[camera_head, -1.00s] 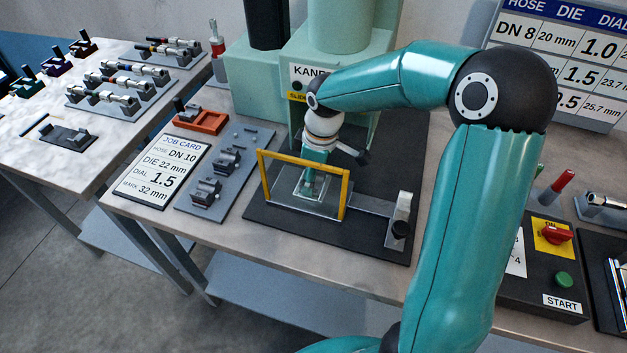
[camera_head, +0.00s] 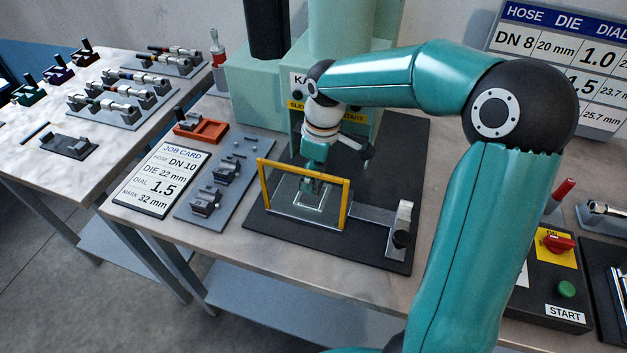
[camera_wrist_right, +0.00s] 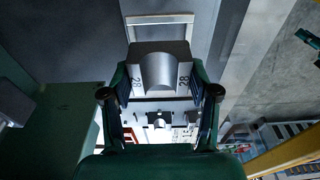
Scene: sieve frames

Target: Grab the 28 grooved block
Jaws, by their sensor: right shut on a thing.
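The grooved block (camera_wrist_right: 160,68) is grey, with a rounded groove across its face and the number 28 on both sides of the groove. It shows in the right wrist view between the fingers of my right gripper (camera_wrist_right: 160,85), which is shut on it. In the head view my right gripper (camera_head: 314,184) points down behind the yellow frame, in front of the pale green machine (camera_head: 268,88). The block is too small and covered to make out there. My left gripper is not in view.
The yellow frame (camera_head: 346,205) stands close in front of the gripper on a black base plate (camera_head: 290,238). A grey tray with dark blocks (camera_head: 205,201) and a job card (camera_head: 160,180) lie to the left. A control box (camera_head: 548,275) stands at right.

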